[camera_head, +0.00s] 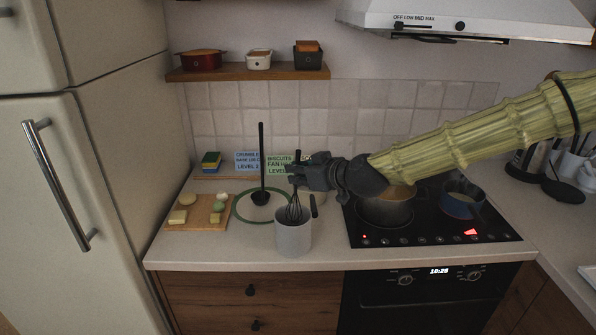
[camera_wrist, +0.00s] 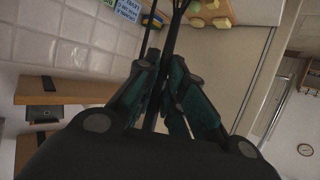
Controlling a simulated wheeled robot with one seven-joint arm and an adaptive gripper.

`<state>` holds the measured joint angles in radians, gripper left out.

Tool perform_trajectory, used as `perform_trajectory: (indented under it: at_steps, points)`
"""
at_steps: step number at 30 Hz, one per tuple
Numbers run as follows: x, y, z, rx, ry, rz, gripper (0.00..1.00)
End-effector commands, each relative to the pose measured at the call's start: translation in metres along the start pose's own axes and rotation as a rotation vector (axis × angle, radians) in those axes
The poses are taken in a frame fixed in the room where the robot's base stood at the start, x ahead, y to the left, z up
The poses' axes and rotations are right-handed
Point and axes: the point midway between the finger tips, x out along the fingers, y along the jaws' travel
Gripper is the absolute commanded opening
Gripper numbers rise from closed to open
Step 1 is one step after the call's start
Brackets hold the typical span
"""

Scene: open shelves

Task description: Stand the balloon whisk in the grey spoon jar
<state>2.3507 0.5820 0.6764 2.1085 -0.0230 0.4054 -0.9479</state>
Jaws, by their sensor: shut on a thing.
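The balloon whisk (camera_head: 294,211) has a dark handle and thin dark wires. It hangs upright, wires down, with its head at the mouth of the grey spoon jar (camera_head: 293,238). The lower wires seem to be inside the rim; I cannot tell whether they touch the bottom. My gripper (camera_head: 293,172) is shut on the whisk's handle above the jar. In the wrist view, the dark fingers (camera_wrist: 165,95) close around a dark shaft. A short black piece (camera_head: 314,206) stands at the jar's right rim; I cannot tell what it belongs to.
A black ladle (camera_head: 261,165) stands upright left of the jar, by a green-rimmed plate (camera_head: 240,214). A board (camera_head: 180,222) with food pieces lies farther left. The hob (camera_head: 430,234) with pots is to the right. Two label cards (camera_head: 247,161) lean at the back wall.

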Motion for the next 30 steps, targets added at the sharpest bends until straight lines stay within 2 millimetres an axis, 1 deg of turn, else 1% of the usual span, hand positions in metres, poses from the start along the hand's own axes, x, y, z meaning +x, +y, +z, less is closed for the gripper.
perform_trajectory:
  at_steps: [1,18,24,30]
  points:
    - [0.003,0.000,0.007,0.000,0.000,0.000,0.00]
    - [0.019,-0.001,0.045,0.001,0.001,0.000,0.00]
    - [0.022,-0.001,0.053,0.000,0.001,0.000,0.00]
    - [0.022,-0.001,0.054,0.000,0.001,0.000,0.00]
